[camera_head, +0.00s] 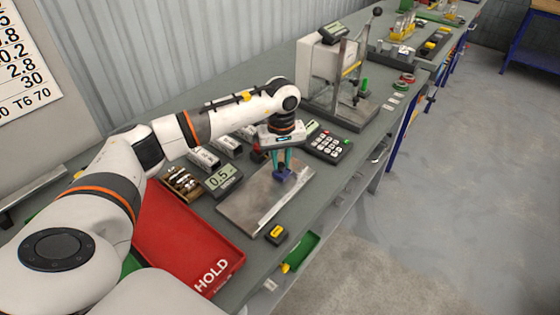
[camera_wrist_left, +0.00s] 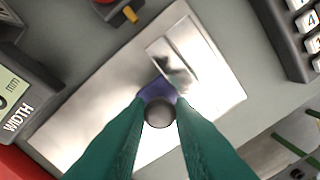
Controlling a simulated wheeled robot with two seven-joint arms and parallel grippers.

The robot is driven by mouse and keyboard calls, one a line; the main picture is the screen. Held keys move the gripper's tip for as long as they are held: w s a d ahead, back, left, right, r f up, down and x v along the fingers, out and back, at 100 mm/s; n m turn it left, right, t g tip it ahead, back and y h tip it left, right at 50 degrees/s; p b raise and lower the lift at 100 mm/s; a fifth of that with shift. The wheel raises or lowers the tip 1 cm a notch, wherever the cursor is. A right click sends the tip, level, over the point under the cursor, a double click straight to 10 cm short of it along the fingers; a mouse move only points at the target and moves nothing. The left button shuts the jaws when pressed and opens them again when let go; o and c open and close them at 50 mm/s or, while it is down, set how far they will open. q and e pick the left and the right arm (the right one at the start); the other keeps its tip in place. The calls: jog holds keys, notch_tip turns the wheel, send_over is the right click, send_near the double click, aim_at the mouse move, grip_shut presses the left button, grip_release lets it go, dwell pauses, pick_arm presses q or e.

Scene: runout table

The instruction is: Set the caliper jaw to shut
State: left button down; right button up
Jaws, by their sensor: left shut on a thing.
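The caliper is a flat metal plate (camera_head: 245,208) on the grey table, with a raised metal strip (camera_wrist_left: 190,50) showing on it in the wrist view. A blue slider block (camera_head: 284,174) sits on the plate; part of it also shows in the wrist view (camera_wrist_left: 157,89). My left gripper (camera_head: 282,165) points down over the block. In the wrist view its teal fingers are shut on a round grey knob (camera_wrist_left: 159,113) at the blue block. The fingers hide part of the block and plate. A small display (camera_head: 221,179) reads about 0.5; it is labelled WIDTH in the wrist view.
A red HOLD tray (camera_head: 180,240) lies left of the plate. A small black and yellow item (camera_head: 276,234) is near the table's front edge. A keypad (camera_head: 328,145) and a stand with a lever (camera_head: 340,80) are beyond the gripper. Several white boxes stand behind.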

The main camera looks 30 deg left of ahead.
aim_at(283, 163)
pick_arm(q)
jog(key=c, duration=1.6)
grip_release()
jog(key=shift+w+r, duration=0.2)
jog(key=shift+r, duration=0.1)
jog(key=shift+o, duration=1.3)
jog(key=shift+d, duration=0.15)
jog(key=shift+o, duration=0.4)
jog(key=shift+f, duration=0.1)
notch_tip(283, 163, up, 12)
jog(key=b, duration=0.3)
pick_arm(e)
jog(key=f, duration=0.1)
jog(key=w+f, duration=0.1)
jog(key=f, duration=0.1)
jog(key=shift+w+d, duration=0.1)
jog(key=shift+d, duration=0.1)
jog(key=shift+r, duration=0.1)
